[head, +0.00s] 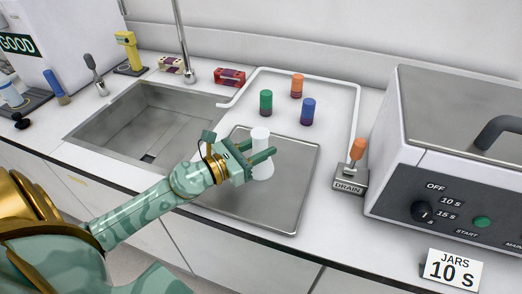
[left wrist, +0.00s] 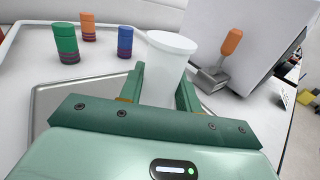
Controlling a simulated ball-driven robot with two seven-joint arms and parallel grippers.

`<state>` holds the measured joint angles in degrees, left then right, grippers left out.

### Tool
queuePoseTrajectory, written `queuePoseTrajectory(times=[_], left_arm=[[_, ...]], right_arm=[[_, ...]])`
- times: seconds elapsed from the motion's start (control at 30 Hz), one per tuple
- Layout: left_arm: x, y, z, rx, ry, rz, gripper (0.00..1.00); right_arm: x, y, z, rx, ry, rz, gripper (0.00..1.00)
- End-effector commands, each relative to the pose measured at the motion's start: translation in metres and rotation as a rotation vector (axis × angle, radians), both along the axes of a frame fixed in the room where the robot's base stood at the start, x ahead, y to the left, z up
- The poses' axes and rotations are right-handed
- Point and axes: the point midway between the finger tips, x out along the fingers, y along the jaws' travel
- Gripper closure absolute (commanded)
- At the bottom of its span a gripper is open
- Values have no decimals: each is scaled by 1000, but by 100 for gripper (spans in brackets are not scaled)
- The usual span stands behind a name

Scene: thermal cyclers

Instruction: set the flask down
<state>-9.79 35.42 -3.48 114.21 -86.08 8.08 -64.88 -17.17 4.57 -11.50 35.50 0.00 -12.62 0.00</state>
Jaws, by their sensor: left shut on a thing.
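The flask's white top also shows between the fingers in the left wrist view (left wrist: 172,48). I cannot tell whether its base touches the tray. My right gripper is in neither view.
Green (head: 266,102), orange (head: 297,86) and blue (head: 308,111) jars stand behind the tray. A drain lever (head: 357,150) and a large machine (head: 440,170) stand to the right. A sink (head: 150,120) lies left. The tray's front part is clear.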

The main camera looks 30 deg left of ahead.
Motion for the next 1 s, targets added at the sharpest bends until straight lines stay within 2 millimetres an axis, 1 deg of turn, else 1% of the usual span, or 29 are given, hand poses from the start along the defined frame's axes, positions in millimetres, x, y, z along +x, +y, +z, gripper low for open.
queuePoseTrajectory(times=[0.1, 0.23, 0.27, 0.3, 0.33, 0.57, 0.67, 0.77, 0.93, 1.0], left_arm=[[0, 0, 2, 0, 0, 0, 90], [0, 0, -3, 0, 1, 0, 90], [0, 0, -2, 0, 0, 0, 58], [0, 0, -1, 0, 0, 0, 47], [0, 0, -1, 0, 0, 0, 45], [0, 0, -1, 0, 0, 0, 45], [0, 0, 4, 0, -1, 0, 45], [-12, 5, -2, -2, 4, 1, 45], [-45, 19, -7, -4, 9, 1, 45], [-60, 24, -7, -1, 9, 0, 45]], right_arm=[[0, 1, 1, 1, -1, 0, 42], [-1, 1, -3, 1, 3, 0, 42], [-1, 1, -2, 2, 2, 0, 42], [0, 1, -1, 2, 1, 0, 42], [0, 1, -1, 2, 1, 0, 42], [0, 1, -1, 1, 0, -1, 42], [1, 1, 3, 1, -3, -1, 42], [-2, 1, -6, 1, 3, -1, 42], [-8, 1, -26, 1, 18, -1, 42], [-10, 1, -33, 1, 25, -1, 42]])
